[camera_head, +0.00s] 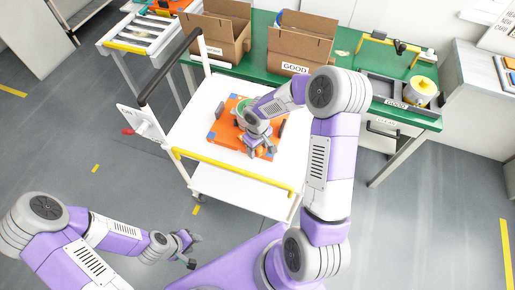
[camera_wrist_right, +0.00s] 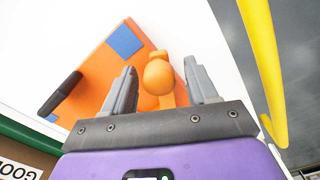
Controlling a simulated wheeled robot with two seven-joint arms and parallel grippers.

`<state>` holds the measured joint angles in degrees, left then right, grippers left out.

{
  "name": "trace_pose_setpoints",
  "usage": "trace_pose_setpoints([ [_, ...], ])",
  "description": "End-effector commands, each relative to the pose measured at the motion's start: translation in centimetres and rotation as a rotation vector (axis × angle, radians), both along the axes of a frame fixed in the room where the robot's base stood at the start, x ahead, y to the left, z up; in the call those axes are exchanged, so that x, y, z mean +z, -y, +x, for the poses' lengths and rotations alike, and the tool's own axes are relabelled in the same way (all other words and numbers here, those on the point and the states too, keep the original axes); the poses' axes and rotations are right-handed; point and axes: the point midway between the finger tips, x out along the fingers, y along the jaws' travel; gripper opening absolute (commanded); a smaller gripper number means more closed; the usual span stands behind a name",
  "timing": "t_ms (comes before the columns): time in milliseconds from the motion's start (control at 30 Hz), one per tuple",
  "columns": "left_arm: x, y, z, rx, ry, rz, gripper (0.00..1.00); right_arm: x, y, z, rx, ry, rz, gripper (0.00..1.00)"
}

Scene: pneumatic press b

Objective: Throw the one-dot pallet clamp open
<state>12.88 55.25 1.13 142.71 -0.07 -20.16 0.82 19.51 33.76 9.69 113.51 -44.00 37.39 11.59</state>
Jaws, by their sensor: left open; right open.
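My right gripper (camera_head: 262,152) is over the pallet's near right side. In the right wrist view the open fingers of the right gripper (camera_wrist_right: 162,88) stand either side of a rounded orange knob (camera_wrist_right: 158,75), apparently a clamp handle on the pallet (camera_wrist_right: 95,75). Contact with it cannot be told. A black handle (camera_wrist_right: 60,94) and a blue square (camera_wrist_right: 124,40) also show. No dot marks are readable. My left gripper (camera_head: 192,250) is open and empty, low beside the cart.
The white cart (camera_head: 190,135) has a yellow front bar (camera_head: 235,173) and a black push handle (camera_head: 170,67). The yellow bar (camera_wrist_right: 262,60) runs right of the gripper in the wrist view. Behind is a green bench (camera_head: 260,50) with cardboard boxes (camera_head: 303,45) and a grey tray (camera_head: 385,90).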

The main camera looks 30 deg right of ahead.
Motion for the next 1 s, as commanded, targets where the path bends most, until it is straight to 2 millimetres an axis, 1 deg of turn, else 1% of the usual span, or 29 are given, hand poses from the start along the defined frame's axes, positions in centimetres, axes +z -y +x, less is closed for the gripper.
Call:
trace_pose_setpoints([
  [233, 0.00, 0.00, 0.00, 0.000, 0.000, 0.000, 0.43, -0.09, 0.01, -0.01, 0.000, 0.000, 0.000, 0.58],
  [267, 0.00, 0.00, 0.00, 0.000, 0.000, 0.000, 0.43, -0.09, 0.01, 0.00, 0.000, 0.000, 0.000, 0.55],
  [600, -0.01, 0.00, 0.00, 0.000, 0.000, 0.000, 0.43, -0.07, 0.00, 0.00, 0.000, 0.000, 0.000, 0.03],
  [633, -0.01, 0.00, 0.00, 0.000, 0.000, 0.000, 0.43, -0.07, 0.00, 0.00, 0.000, 0.000, 0.000, 0.00],
  [867, -0.05, 0.00, 0.00, 0.000, 0.000, 0.000, 0.43, -0.07, -0.03, 0.01, -0.002, 0.000, -0.001, 0.00],
  [1000, -0.41, 0.00, -0.01, 0.000, 0.000, 0.000, 0.43, -0.11, -0.25, 0.00, -0.023, 0.002, -0.001, 0.00],
])
